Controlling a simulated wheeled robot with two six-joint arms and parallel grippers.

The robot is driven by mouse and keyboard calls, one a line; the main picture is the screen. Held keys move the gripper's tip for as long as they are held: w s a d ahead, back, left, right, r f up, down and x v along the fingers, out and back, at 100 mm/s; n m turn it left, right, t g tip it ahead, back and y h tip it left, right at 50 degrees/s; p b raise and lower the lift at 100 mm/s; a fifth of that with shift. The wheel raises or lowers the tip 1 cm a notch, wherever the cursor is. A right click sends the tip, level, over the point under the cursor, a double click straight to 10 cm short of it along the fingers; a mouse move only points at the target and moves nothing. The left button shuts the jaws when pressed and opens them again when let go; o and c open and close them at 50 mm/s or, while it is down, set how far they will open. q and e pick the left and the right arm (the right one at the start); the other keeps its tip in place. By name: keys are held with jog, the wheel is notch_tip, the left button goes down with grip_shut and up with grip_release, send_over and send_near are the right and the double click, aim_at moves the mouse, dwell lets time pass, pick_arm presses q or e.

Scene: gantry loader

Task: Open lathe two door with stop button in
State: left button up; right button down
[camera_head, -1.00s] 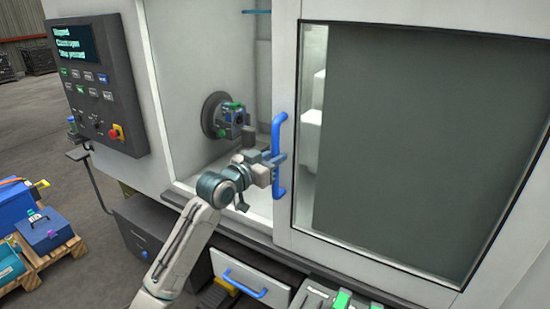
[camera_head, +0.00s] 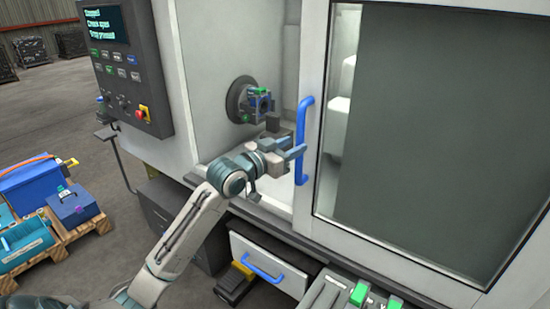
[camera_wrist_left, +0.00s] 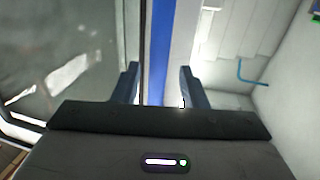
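The lathe door (camera_head: 312,215) has a grey window and a vertical blue handle (camera_head: 301,125). It stands to the right of an opening where the chuck (camera_head: 245,100) shows. My left gripper (camera_head: 297,155) is at the lower half of the handle. In the left wrist view its two fingers (camera_wrist_left: 160,88) are apart, with the blue handle (camera_wrist_left: 159,45) between them and gaps on both sides. The red stop button (camera_head: 140,114) sits on a yellow base on the control panel (camera_head: 115,75). The screen text seems to read stopped, chuck open, stop pressed. My right gripper is out of view.
A drawer (camera_head: 285,275) with a blue handle is below the opening. A pallet (camera_head: 85,232) with blue boxes (camera_head: 75,207) is at the left. A tray with green-topped parts (camera_head: 360,293) is at the bottom right. Grey floor is clear behind the pallet.

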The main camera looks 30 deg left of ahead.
pick_arm(q)
jog(key=b+v, duration=0.2)
jog(key=v, duration=0.5)
jog(key=shift+s, duration=0.1)
dwell(0.5)
